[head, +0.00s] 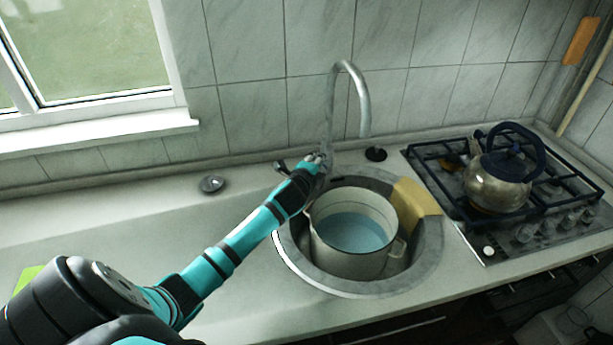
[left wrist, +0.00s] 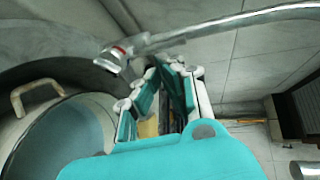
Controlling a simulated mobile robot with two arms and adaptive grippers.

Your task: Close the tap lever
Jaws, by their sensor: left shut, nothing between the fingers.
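The metal tap (head: 364,100) rises behind the round sink, its curved spout bending over to the right. Its lower part and the lever are largely hidden behind my left gripper (head: 318,164), so I cannot tell the lever's position. My left gripper is at the tap's base, shut and empty. In the left wrist view, a metal tube of the tap (left wrist: 215,25) runs across the top to a fitting with a small red mark (left wrist: 113,57). The gripper fingers (left wrist: 160,85) are just right of and below that fitting; contact is unclear.
An enamel pot (head: 323,252) with bluish water stands in the sink (head: 420,262), beside a yellow-brown piece (head: 415,203) at the rim. A kettle (head: 495,187) sits on the hob (head: 425,158) at right. The counter (head: 120,215) left of the sink is mostly clear.

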